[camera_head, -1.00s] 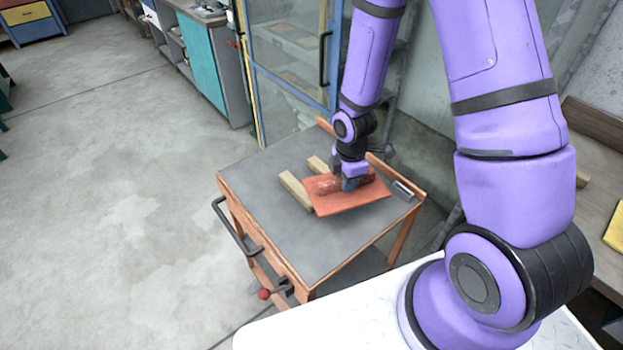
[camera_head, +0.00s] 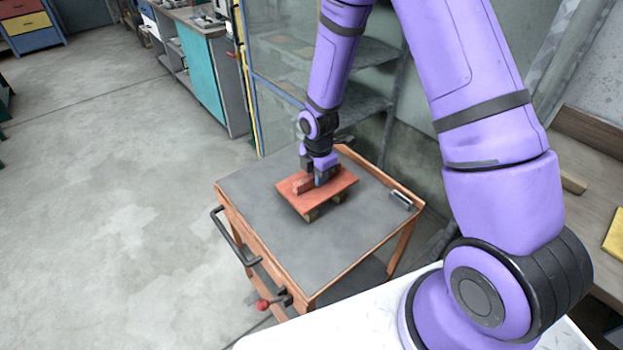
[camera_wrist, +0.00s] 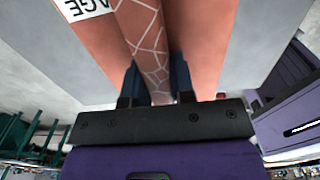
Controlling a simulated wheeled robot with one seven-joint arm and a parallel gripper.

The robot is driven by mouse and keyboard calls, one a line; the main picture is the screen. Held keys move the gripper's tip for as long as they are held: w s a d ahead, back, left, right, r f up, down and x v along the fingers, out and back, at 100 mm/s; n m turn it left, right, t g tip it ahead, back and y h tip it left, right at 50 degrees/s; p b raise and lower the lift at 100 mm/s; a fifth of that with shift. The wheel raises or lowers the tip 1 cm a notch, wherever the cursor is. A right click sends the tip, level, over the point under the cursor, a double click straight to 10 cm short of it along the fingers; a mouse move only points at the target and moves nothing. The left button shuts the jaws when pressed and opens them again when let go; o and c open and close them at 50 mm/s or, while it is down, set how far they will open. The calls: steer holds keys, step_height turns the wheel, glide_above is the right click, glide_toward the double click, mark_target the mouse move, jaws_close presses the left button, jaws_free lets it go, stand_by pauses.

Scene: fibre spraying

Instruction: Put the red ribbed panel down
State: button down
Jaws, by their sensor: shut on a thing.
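The red ribbed panel (camera_head: 338,187) is over the grey top of the cart (camera_head: 262,214), toward its far side. It lies about level on or just above wooden strips (camera_head: 313,213) whose ends show under its near edge; I cannot tell if it touches them. My gripper (camera_head: 318,182) is shut on the panel's upright rib from above. In the wrist view the rib (camera_wrist: 143,40), with a pale crackle pattern, runs between my two fingers (camera_wrist: 155,85), and a white label with black letters is on the panel. Most of the strips are hidden beneath the panel.
A small grey metal piece (camera_head: 402,199) lies near the cart's right edge. The cart has a raised orange rim and a black handle (camera_head: 228,238). A glass-fronted cabinet (camera_head: 285,80) stands behind. The cart top's near and left parts are clear.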

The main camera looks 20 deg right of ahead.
mark_target(311, 179)
steer(key=shift+w+a+f, duration=0.1)
steer(key=shift+w+a, duration=0.1)
steer(key=shift+w, duration=0.6)
steer(key=shift+w+a, duration=0.2)
steer(key=shift+w, duration=0.55)
steer(key=shift+s+f, duration=0.1)
steer(key=shift+f, duration=1.65)
steer(key=shift+f, duration=0.25)
steer(key=c, duration=1)
jaws_free()
steer(key=shift+o, duration=0.2)
